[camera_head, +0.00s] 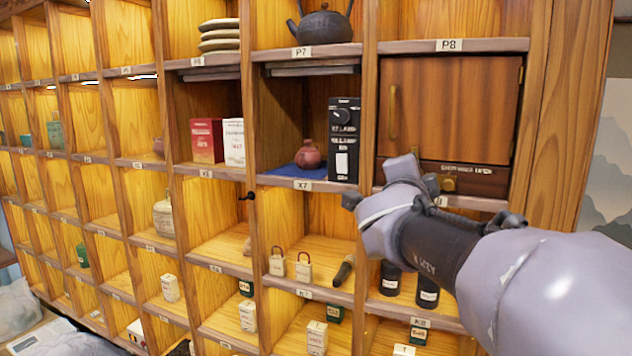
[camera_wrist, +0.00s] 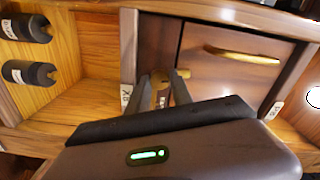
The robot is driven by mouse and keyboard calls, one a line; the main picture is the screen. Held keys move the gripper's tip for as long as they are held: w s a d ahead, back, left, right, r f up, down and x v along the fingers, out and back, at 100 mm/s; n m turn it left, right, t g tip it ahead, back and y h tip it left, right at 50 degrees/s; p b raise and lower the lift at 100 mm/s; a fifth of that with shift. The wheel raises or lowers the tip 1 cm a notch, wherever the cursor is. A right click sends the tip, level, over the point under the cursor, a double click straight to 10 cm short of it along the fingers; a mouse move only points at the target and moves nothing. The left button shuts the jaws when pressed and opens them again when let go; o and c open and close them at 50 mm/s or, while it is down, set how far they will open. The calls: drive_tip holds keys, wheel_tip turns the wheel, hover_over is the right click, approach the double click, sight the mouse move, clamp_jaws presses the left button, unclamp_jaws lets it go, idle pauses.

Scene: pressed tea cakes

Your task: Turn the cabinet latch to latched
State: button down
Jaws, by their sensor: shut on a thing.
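The cabinet is a dark brown wooden door (camera_head: 448,110) with a vertical brass handle (camera_head: 394,112) at its left; the door looks closed. Below it is a dark panel with an unreadable label and a round brass knob (camera_head: 449,184), apparently the latch's turning part. A small brass tab (camera_head: 414,134) stands upright at the door's lower left edge. My gripper (camera_head: 437,182) is at the panel, coming from the lower right. In the wrist view, my gripper's fingers (camera_wrist: 160,84) are shut on the brass knob (camera_wrist: 161,98), partly hiding it. The brass tab (camera_wrist: 184,73) shows beside them.
The cabinet sits in a wooden shelf wall of many cubbies. To its left are a black box (camera_head: 344,140) and a reddish vase (camera_head: 308,155) on a blue cloth. Two dark canisters (camera_head: 428,292) stand in the cubby below my gripper. A teapot (camera_head: 322,24) stands above left.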

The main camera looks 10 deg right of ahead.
drive_tip(key=shift+m+b, duration=0.35)
drive_tip(key=shift+m, duration=0.45)
drive_tip(key=c, duration=1.1)
unclamp_jaws()
drive_tip(key=v, duration=1.7)
drive_tip(key=shift+s+a, duration=0.15)
drive_tip(key=shift+s, duration=0.1)
